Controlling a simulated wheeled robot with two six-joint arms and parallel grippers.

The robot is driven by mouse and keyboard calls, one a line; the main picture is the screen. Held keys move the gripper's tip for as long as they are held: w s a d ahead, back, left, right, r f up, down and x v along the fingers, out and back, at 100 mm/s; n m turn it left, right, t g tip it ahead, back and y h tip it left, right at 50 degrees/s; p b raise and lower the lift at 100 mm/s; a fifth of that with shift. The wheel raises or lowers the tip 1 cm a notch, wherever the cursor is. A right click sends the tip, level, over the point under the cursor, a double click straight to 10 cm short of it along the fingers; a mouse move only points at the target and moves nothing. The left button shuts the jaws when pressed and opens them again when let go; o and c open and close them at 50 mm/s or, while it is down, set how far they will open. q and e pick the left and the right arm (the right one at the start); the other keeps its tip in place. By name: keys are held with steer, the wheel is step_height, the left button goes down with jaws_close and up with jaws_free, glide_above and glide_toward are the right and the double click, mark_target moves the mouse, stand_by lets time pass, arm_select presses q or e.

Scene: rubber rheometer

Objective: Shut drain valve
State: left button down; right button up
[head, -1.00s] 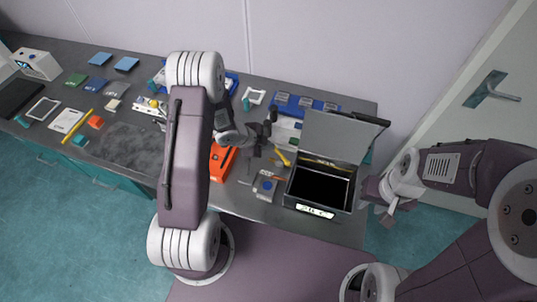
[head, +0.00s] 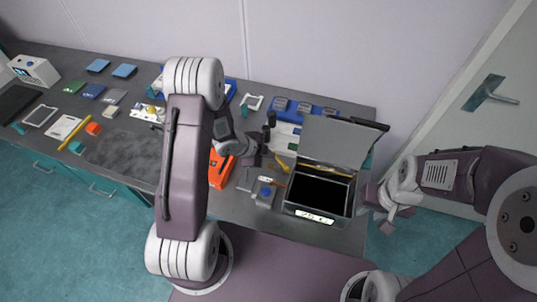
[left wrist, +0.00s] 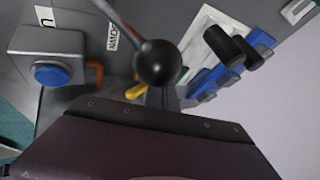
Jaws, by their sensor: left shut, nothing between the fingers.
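A yellow handle (head: 281,166) lies left of the open grey box; it also shows in the left wrist view (left wrist: 135,91). I cannot tell surely whether it is the drain valve's handle. A grey block with a blue button (head: 265,194) stands in front of it, also in the left wrist view (left wrist: 50,74). A lever with a black ball knob (left wrist: 157,63) rises close to the wrist camera. My left gripper (head: 262,160) is shut and empty, just left of the yellow handle, apart from it as far as I see. My right gripper (head: 386,216) is right of the box, jaws unclear.
The open grey box (head: 318,220) with raised lid (head: 335,140) stands at the bench's right end. An orange case (head: 220,168) lies beside my left forearm. Blue racks (head: 300,107) sit behind. Several small items cover the bench's left part. A door handle (head: 485,93) is at right.

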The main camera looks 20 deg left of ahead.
arm_select(q)
steer(key=p+v, duration=0.1)
steer(key=v, duration=0.8)
